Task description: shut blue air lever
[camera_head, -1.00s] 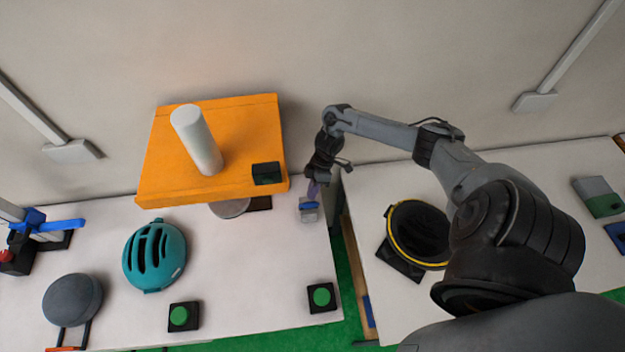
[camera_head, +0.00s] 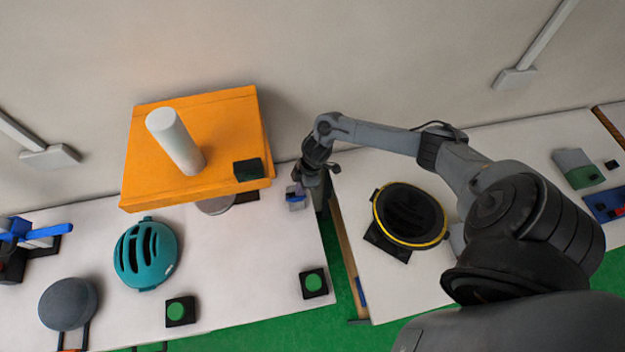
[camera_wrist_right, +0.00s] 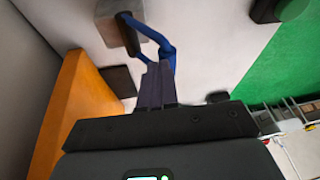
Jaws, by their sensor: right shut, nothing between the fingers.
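A grey block with a blue lever (camera_head: 294,192) stands on the left table near its right edge. In the right wrist view the grey block (camera_wrist_right: 112,24) is at the top, and its blue lever (camera_wrist_right: 160,40) bends out toward my fingers. My right gripper (camera_head: 297,186) is at the lever, its fingers partly hidden by the wrist in the head view. In the right wrist view the purple fingers (camera_wrist_right: 157,76) are shut with nothing between them, their tips against or just beside the blue lever; contact is unclear. My left gripper is not in view.
An orange box (camera_head: 225,130) with a white cylinder (camera_head: 175,140) stands just left of the lever. A teal helmet (camera_head: 146,255) and green buttons (camera_head: 313,282) lie on the same table. A gap separates it from the right table, which holds a yellow-rimmed black round thing (camera_head: 410,215).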

